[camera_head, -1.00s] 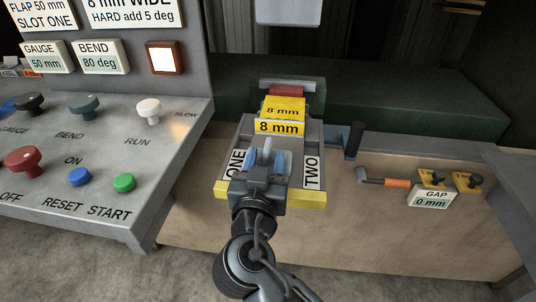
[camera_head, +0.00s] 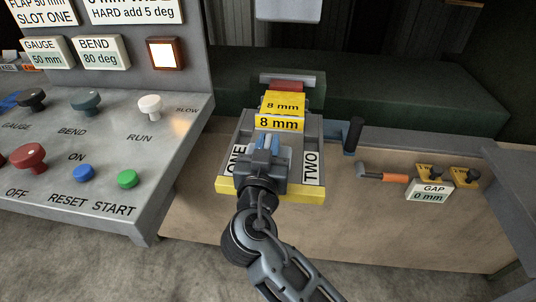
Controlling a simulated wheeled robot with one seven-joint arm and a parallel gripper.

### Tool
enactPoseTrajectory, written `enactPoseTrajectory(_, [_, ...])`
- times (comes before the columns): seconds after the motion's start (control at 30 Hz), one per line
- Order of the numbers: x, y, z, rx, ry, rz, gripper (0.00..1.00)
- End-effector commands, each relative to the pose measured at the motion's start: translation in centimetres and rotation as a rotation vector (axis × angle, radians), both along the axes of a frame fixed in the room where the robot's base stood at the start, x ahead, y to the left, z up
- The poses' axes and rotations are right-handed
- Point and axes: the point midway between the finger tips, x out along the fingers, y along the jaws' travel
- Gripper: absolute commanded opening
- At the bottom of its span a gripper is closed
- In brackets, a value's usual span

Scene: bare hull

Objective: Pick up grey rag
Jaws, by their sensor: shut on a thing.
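My gripper (camera_head: 267,145) is low over the grey fixture (camera_head: 313,140), between the labels ONE and TWO. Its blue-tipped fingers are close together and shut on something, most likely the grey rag. The gripper body and wrist hide most of what lies between and under the fingers. I cannot clearly tell the grey rag apart from the grey fixture around it.
Yellow 8 mm blocks (camera_head: 281,123) stand just behind my gripper. A yellow strip (camera_head: 308,194) edges the fixture's front. A control panel (camera_head: 110,165) is at left. A black handle (camera_head: 353,136), an orange-handled tool (camera_head: 394,178) and a GAP display (camera_head: 430,191) are at right.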

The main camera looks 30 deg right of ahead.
Motion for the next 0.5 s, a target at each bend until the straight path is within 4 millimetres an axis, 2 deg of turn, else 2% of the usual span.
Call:
enactPoseTrajectory(0.33, [-0.01,0.01,0.08,0.001,-0.001,0.000,0.00])
enactPoseTrajectory(0.5, [0.01,0.00,0.87,0.002,-0.003,0.000,0.00])
